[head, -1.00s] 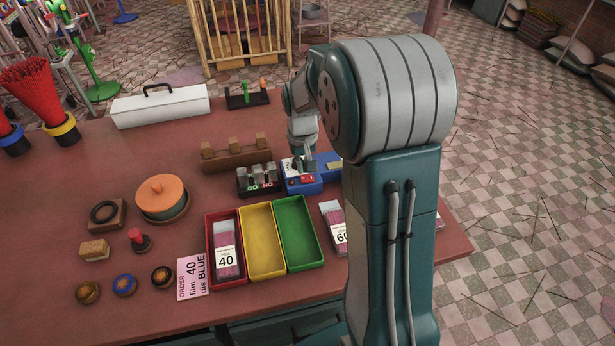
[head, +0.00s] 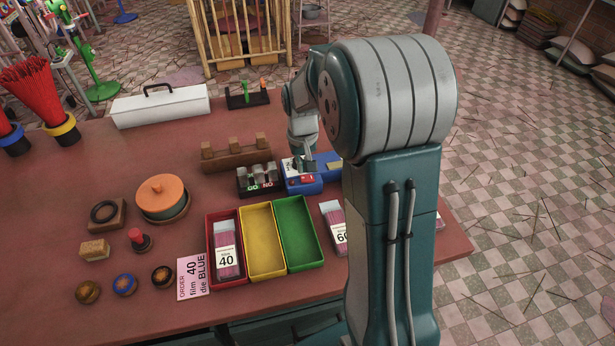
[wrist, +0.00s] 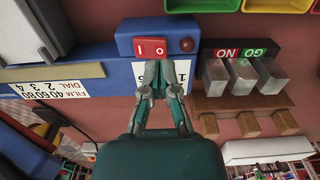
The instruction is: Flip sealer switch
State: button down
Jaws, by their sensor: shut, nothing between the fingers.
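The blue sealer (head: 306,184) stands on the table, partly hidden behind my arm in the head view. Its red rocker switch (wrist: 150,47), marked I and O, is on the blue front box in the wrist view, beside a round dark red lamp (wrist: 187,45). The switch also shows in the head view (head: 307,179). My gripper (wrist: 163,66) is shut and empty. Its fingertips are together close to the switch's lower edge in the wrist view; I cannot tell whether they touch it. A white label with a dial scale (wrist: 51,88) is on the sealer.
The GO/NO block (head: 258,180) with metal pieces stands just left of the sealer. Red (head: 241,279), yellow (head: 280,268) and green trays (head: 318,258) lie in front, the red one holding a pack marked 40. A wooden rack (head: 236,154) is behind.

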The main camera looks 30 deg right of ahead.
aim_at(303, 178)
jog(key=shift+f, duration=1.35)
dwell(0.7)
jog(key=shift+r, duration=3.55)
